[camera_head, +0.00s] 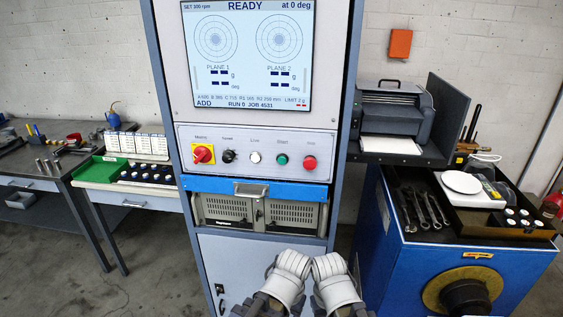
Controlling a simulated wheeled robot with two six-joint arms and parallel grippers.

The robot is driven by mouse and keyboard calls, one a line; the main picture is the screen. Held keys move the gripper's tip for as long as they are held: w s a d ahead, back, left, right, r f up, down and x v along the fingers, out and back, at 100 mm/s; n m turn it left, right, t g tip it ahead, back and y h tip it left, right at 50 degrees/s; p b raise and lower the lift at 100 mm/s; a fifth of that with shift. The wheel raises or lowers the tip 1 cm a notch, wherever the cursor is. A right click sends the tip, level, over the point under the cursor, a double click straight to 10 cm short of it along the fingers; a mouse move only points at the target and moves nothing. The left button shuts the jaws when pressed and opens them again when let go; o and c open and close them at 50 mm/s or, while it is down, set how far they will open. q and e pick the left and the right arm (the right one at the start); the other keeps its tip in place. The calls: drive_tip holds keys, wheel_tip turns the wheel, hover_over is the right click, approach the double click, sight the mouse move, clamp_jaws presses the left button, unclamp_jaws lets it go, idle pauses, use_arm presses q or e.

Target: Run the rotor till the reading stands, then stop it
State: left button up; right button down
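The balancer's screen (247,55) reads READY, at 0 deg, RUN 0, with dashes under PLANE 1 and PLANE 2. Below it is the control panel (228,171). On it are a red-on-yellow mains switch (203,154), a black knob (228,156), a white lamp or button (255,157), a green start button (282,160) and a red button (309,162) at the right. I see no rotor. My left gripper (292,264) and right gripper (328,266) are side by side at the bottom, below the panel and apart from the buttons. Their fingers are not clearly visible.
A blue machine (395,262) with a yellow ring and black hub (465,295) stands right, bearing wrenches (420,208) and a scale (461,183). A printer (397,112) is behind. At left are a bench (50,160) and a side table with a green tray (100,170).

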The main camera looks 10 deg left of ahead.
use_arm(q)
clamp_jaws()
idle(0.4)
idle(1.2)
